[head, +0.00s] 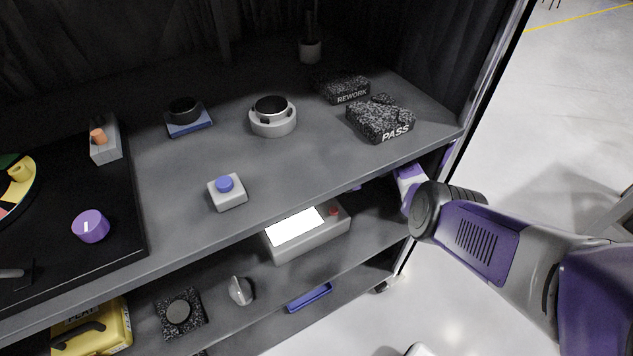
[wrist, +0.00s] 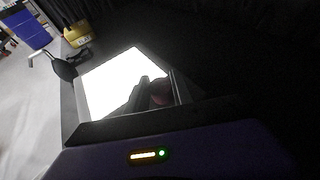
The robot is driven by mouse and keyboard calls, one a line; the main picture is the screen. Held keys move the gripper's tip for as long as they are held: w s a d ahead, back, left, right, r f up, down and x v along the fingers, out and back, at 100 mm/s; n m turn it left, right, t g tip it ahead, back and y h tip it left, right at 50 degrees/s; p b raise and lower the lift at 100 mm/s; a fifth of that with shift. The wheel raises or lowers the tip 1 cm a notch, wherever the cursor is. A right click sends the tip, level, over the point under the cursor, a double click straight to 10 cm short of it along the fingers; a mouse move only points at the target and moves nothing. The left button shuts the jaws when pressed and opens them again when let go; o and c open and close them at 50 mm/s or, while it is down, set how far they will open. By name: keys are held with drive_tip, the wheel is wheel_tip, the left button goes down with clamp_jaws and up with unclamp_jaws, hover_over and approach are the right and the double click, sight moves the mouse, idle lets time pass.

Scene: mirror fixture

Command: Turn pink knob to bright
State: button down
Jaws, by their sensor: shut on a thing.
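A grey light box with a glowing white panel (head: 296,226) stands on the shelf below the top surface. The pink knob (head: 334,211) sits at the right end of the box, small and partly shaded in the head view. In the wrist view the panel (wrist: 112,84) is bright white, and the knob (wrist: 161,92) shows dark pink beside my gripper (wrist: 152,91). My gripper is shut on the knob. In the head view my arm reaches under the top shelf from the right, and the shelf edge hides most of the gripper. The knob's exact angle cannot be told.
The top shelf (head: 330,170) lies close above the light box. It carries a blue-button box (head: 227,192), a grey ring-shaped fixture (head: 272,117) and PASS (head: 382,120) and REWORK (head: 343,88) blocks. A yellow case (head: 92,330) and a grey knob-like part (head: 240,291) are lower down.

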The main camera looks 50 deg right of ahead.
drive_tip(key=shift+a, duration=0.1)
drive_tip(key=c, duration=1.1)
unclamp_jaws()
drive_tip(key=shift+w, duration=0.1)
drive_tip(key=shift+r+p, duration=0.1)
drive_tip(key=shift+p, duration=0.2)
